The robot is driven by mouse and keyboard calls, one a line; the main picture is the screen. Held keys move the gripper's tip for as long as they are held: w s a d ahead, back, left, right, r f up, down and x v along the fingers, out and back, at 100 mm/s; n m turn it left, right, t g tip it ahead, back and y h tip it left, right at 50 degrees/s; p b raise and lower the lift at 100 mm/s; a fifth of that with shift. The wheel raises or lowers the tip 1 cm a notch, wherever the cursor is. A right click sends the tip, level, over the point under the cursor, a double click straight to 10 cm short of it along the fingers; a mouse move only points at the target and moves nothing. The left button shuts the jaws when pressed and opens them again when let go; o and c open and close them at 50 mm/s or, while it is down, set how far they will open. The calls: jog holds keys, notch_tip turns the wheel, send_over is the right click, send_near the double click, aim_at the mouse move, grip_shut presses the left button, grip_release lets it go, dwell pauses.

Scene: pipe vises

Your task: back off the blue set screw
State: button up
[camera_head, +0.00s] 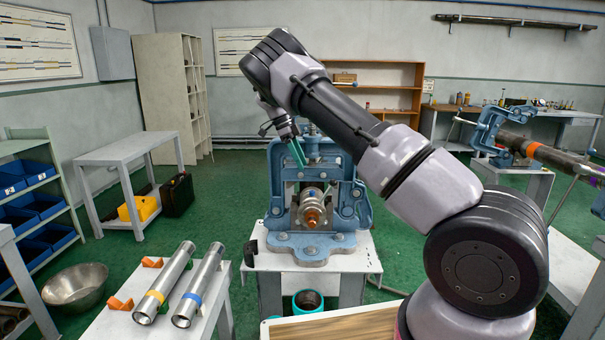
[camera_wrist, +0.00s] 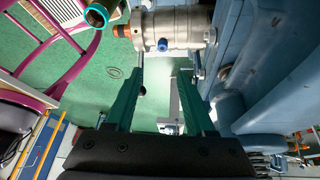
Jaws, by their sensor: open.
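The blue set screw (camera_wrist: 162,44) shows in the wrist view as a small blue knob on the underside of a silver collar (camera_wrist: 184,28). The collar is around a pipe with a rusty orange end (camera_head: 312,216), held in the middle blue vise (camera_head: 346,205). My gripper (camera_wrist: 168,62) has two teal fingers, open and empty. In the wrist view the set screw lies between and just beyond the fingertips. In the head view my gripper (camera_head: 299,152) is at the vise's upper left; contact is not clear.
The vise stands on a grey table (camera_head: 360,260). Two silver pipes (camera_head: 205,283) lie on a bench at front left. A teal-rimmed bucket (camera_head: 308,301) is below the vise. A second vise (camera_head: 488,130) stands at right. Magenta rails (camera_wrist: 75,60) show at the wrist view's left.

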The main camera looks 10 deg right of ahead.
jog(key=s+f+n+h, duration=0.1)
jog(key=s+n+h, duration=0.1)
jog(key=n, duration=0.3)
jog(key=s+d+n+h, duration=0.1)
jog(key=s+n+h, duration=0.1)
jog(key=n, duration=0.4)
jog(key=s+d+f+n+t+h, duration=0.1)
jog(key=n, duration=0.5)
jog(key=shift+s+d+f+h, duration=0.25)
jog(key=shift+s+f+h, duration=0.1)
jog(key=shift+s+h, duration=0.05)
jog(key=n, duration=0.3)
jog(key=n+t+h, duration=0.1)
jog(key=shift+s+a+f+n, duration=0.15)
jog(key=shift+s+n, duration=0.15)
jog(key=shift+s, duration=0.05)
jog(key=s+a+f+n+t+h, duration=0.1)
jog(key=a+n+t, duration=0.25)
jog(key=n, duration=0.95)
jog(key=n+t+y, duration=0.1)
jog(key=n+t, duration=0.4)
jog(key=n, duration=0.8)
send_near(311, 192)
jog(key=shift+g, duration=0.25)
jog(key=x, duration=0.8)
jog(key=shift+w, duration=0.35)
jog(key=shift+d, duration=0.1)
jog(key=shift+r, duration=0.1)
grip_shut()
